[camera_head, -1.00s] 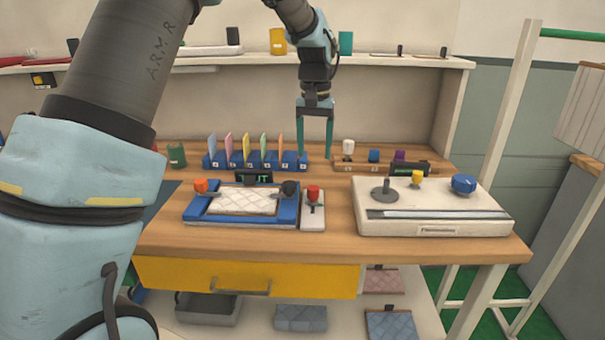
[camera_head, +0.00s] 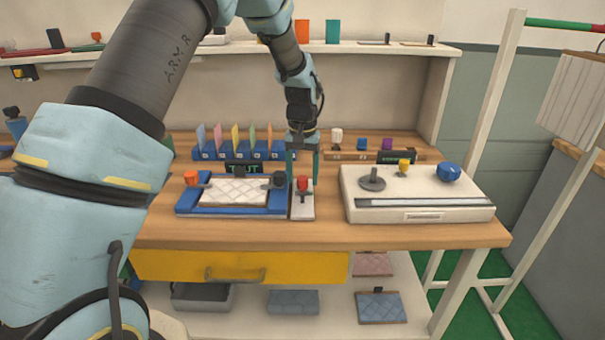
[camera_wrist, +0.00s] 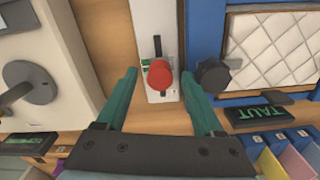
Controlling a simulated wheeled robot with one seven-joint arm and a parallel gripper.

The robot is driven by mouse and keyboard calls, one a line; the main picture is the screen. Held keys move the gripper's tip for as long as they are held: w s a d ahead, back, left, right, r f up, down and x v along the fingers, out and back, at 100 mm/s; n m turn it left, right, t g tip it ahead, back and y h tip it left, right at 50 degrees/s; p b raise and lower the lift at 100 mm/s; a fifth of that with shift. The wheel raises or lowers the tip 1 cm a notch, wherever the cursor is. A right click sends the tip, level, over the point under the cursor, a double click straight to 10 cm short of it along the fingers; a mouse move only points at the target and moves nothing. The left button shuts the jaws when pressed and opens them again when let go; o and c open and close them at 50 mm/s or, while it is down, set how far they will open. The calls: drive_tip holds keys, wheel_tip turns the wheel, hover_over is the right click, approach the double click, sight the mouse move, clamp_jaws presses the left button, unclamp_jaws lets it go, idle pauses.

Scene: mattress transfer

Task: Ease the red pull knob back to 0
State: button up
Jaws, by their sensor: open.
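The red pull knob (camera_head: 302,182) stands on a narrow white slotted plate (camera_head: 303,207) to the right of the blue frame. My gripper (camera_head: 302,180) is open above the plate, with its fingers on either side of the knob. In the wrist view the red knob (camera_wrist: 159,75) shows between the tips of my green fingers (camera_wrist: 157,80), with gaps on both sides. A dark slot (camera_wrist: 157,47) runs along the plate from the knob. The scale marks beside it are too small to read.
A blue frame (camera_head: 232,212) holding a quilted white pad (camera_head: 232,191) lies just left; its dark knob (camera_wrist: 212,76) is close to a finger. A display (camera_wrist: 261,114) reads "TAUT". A white console (camera_head: 420,211) with a grey disc, a yellow knob and a blue knob stands right.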

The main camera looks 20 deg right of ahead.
drive_tip(key=shift+c, duration=0.3)
clamp_jaws()
idle(1.0)
